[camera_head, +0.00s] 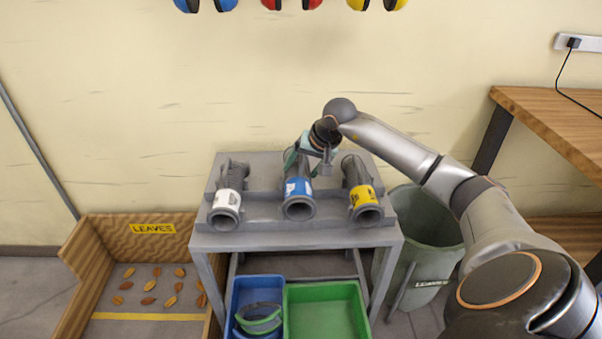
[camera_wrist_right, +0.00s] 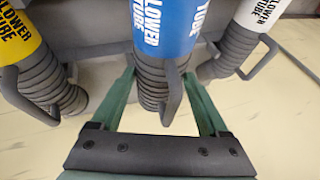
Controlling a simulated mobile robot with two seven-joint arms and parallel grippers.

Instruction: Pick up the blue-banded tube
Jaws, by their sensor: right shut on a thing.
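The blue-banded tube (camera_head: 298,187) lies in the middle of the row on the grey stand, its open mouth toward the front. My right gripper (camera_head: 301,166) reaches its rear part from behind. In the right wrist view the gripper's green fingers (camera_wrist_right: 161,84) are on either side of the ribbed grey part of the blue-banded tube (camera_wrist_right: 168,25), shut on it, near its handle. The tube appears still in line with the others on the stand. My left gripper is in neither view.
A white-banded tube (camera_head: 227,199) lies to the left and a yellow-banded tube (camera_head: 362,195) to the right, both close by. Below are a blue bin (camera_head: 236,296) and a green bin (camera_head: 325,316). A green barrel (camera_head: 425,240) stands right, a leaves box (camera_head: 88,262) left.

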